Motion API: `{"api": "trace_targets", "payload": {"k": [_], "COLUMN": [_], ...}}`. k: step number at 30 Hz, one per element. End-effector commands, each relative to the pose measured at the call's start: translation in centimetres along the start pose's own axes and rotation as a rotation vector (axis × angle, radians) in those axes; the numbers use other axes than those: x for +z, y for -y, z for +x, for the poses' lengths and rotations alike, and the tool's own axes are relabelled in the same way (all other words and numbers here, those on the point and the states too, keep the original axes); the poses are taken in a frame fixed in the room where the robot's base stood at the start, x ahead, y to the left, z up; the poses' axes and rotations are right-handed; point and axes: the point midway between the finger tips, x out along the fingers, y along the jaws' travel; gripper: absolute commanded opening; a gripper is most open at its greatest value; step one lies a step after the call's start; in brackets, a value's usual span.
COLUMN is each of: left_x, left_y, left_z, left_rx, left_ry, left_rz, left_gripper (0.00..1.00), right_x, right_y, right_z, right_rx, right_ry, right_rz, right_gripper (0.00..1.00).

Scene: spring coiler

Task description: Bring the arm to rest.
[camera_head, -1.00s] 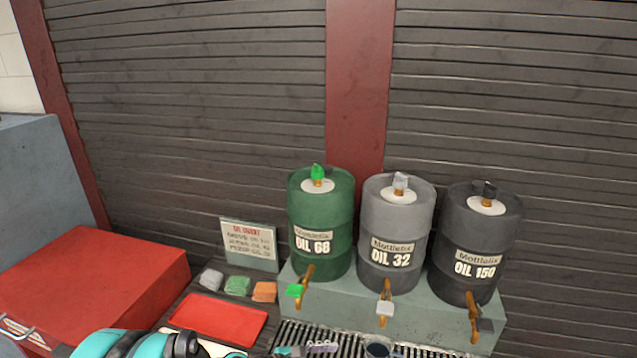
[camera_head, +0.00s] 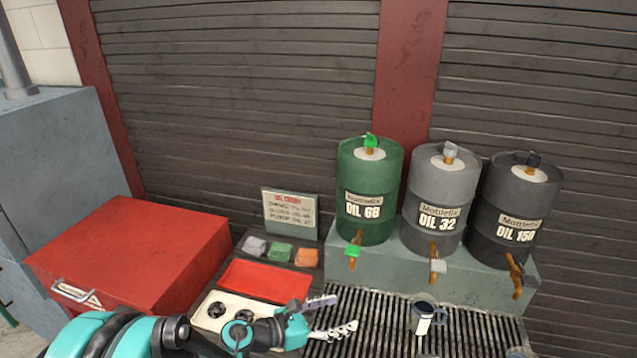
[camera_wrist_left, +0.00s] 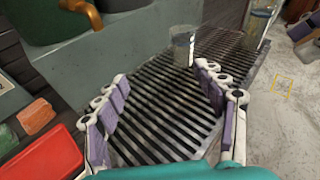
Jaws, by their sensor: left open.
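My left arm (camera_head: 130,338) comes in from the lower left in the head view. My left gripper (camera_head: 338,315) is open and empty, at the left part of the slatted drip grate (camera_head: 380,325). In the left wrist view its two fingers stand apart with bare grate between them (camera_wrist_left: 160,110).
A cup (camera_head: 424,315) stands on the grate, right of my gripper. Behind are green (camera_head: 368,190), grey (camera_head: 437,195) and black (camera_head: 515,205) oil drums with taps. Left are a red tray (camera_head: 265,283), coloured cloths (camera_head: 280,252), a sign (camera_head: 290,212) and a red cabinet (camera_head: 130,250).

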Motion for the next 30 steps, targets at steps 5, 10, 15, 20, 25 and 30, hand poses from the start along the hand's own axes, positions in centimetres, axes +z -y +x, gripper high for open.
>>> {"api": "trace_targets", "payload": {"k": [5, 10, 15, 20, 25, 30], "left_x": [4.6, 10.4, 16.2, 15.4, 7.4, -0.7], "left_y": [-1.9, -4.7, -9.3, -12.6, -10.4, -3.2], "left_z": [-1.2, -4.0, -11.1, -20.2, -26.4, -27.6], "left_rx": [0.097, 0.222, 0.397, 0.559, 0.704, -0.791], "left_ry": [0.131, 0.326, 0.659, 1.046, 1.398, -1.466], "left_rz": [-0.146, -0.380, -0.834, -1.450, -2.147, 2.496], "left_gripper": [0.70, 0.70, 0.70, 0.70, 0.70, 0.70], "right_x": [0.0, 0.0, 0.0, 0.0, 0.0, 0.0], "right_y": [0.0, 0.0, 0.0, 0.0, 0.0, 0.0], "right_z": [0.0, 0.0, 0.0, 0.0, 0.0, 0.0], "right_rx": [0.000, 0.000, 0.000, 0.000, 0.000, 0.000], "right_ry": [0.000, 0.000, 0.000, 0.000, 0.000, 0.000], "right_rz": [0.000, 0.000, 0.000, 0.000, 0.000, 0.000], "right_gripper": [0.40, 0.40, 0.40, 0.40, 0.40, 0.40]}}
